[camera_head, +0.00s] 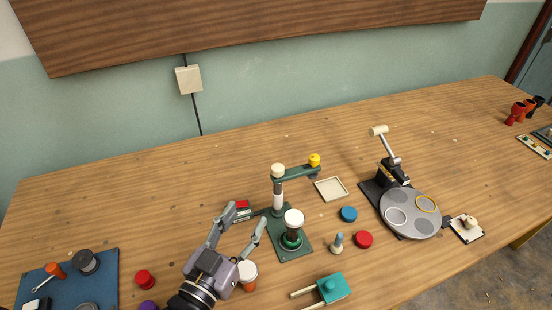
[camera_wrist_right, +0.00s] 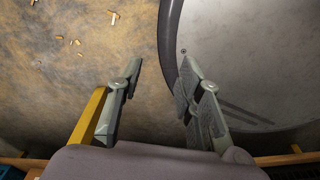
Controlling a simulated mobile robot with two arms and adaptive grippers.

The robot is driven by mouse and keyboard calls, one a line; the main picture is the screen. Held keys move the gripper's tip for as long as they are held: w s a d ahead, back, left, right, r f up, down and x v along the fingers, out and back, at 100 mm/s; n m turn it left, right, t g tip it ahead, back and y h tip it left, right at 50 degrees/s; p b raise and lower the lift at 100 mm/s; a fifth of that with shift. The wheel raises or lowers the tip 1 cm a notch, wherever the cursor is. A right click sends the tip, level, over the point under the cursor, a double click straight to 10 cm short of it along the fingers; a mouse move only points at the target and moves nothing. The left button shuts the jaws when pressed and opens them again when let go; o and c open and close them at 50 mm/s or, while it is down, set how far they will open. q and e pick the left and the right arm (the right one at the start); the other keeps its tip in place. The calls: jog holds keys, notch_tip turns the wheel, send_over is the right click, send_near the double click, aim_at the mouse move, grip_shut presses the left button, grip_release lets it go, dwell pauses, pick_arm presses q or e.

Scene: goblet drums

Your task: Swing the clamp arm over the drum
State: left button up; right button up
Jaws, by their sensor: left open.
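The clamp stand has a green base (camera_head: 296,250), a post with a cream cap (camera_head: 278,170) and a green clamp arm (camera_head: 295,172). The arm points right, away from the drum, with a yellow knob (camera_head: 314,159) at its end. The drum (camera_head: 293,219), dark with a white head, stands upright in the green base, in front of the post. My left gripper (camera_head: 250,215) is open and empty, just left of the post and drum. My right gripper (camera_wrist_right: 160,70) is open and empty in the right wrist view, above the floor beside a grey rounded surface (camera_wrist_right: 250,60).
An orange drum with a white head (camera_head: 247,268) stands close beside my left gripper. A grey turntable (camera_head: 410,222) is at right, and a cream tray (camera_head: 331,189) lies behind. Blue (camera_head: 348,214) and red (camera_head: 363,240) discs and a teal block (camera_head: 333,287) lie nearby. The table's left rear is clear.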

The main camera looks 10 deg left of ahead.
pick_arm(q)
jog(key=p, duration=0.1)
send_near(275, 173)
jog(key=w, duration=0.3)
jog(key=w+d+p, duration=0.1)
jog(key=w, duration=0.3)
jog(key=w+d, duration=0.1)
jog(key=w, duration=0.2)
jog(key=shift+w, duration=0.45)
jog(key=shift+w+d+f, duration=0.1)
jog(key=shift+w, duration=0.1)
pick_arm(e)
jog(key=shift+s+d+r, duration=0.15)
jog(key=shift+s+r, duration=1.05)
jog(key=shift+r, duration=0.05)
pick_arm(q)
jog(key=shift+c, duration=0.5)
pick_arm(e)
jog(key=shift+d, duration=0.1)
pick_arm(q)
jog(key=c, duration=0.4)
grip_shut()
pick_arm(e)
jog(key=shift+w+d, duration=0.15)
jog(key=shift+d, duration=0.05)
